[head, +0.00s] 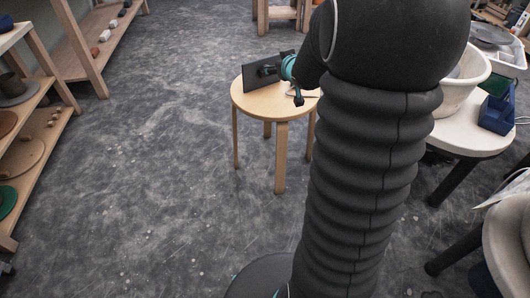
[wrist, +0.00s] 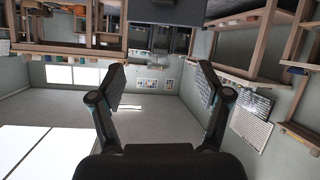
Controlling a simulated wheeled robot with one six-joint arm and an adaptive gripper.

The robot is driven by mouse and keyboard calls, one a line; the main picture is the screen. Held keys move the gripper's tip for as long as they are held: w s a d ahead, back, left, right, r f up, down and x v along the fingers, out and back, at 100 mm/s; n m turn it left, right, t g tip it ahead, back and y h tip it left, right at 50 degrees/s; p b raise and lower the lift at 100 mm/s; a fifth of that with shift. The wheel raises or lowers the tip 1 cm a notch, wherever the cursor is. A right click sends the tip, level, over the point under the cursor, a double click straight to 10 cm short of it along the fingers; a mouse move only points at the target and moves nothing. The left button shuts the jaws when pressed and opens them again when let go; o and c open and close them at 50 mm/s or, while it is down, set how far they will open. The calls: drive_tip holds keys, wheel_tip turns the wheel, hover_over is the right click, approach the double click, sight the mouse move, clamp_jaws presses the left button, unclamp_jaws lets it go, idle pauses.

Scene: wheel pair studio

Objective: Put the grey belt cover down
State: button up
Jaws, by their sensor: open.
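The grey belt cover looks like the dark flat panel (head: 252,75) that stands upright on the round wooden stool (head: 256,104) in the head view. A dark grey flat-faced piece (wrist: 165,10) at the top edge of that view may be the same cover. I cannot tell whether a finger touches it.
A white table (head: 460,135) with a pale basin (head: 458,85) and a blue box (head: 497,110) stands to the right. Wooden shelves (head: 40,120) line the left side. The grey floor (head: 170,170) between the shelves and the stool is clear.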

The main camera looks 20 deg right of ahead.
drive_tip(key=s+a+r+m+g+h, duration=0.1)
drive_tip(key=s+a+r+g, duration=0.15)
drive_tip(key=s+a, duration=0.35)
drive_tip(key=s+a+r+g, duration=0.1)
drive_tip(key=s+a+r, duration=0.2)
drive_tip(key=s, duration=0.5)
drive_tip(key=s+a+f+g+y, duration=0.1)
drive_tip(key=s+a, duration=0.4)
drive_tip(key=s, duration=0.5)
drive_tip(key=s+a+f+n+g+y, duration=0.1)
drive_tip(key=s+a+f+g+y, duration=0.1)
drive_tip(key=s+a, duration=0.4)
drive_tip(key=s, duration=0.3)
drive_tip(key=shift+s+a+f+g, duration=0.25)
drive_tip(key=shift+s+g, duration=0.1)
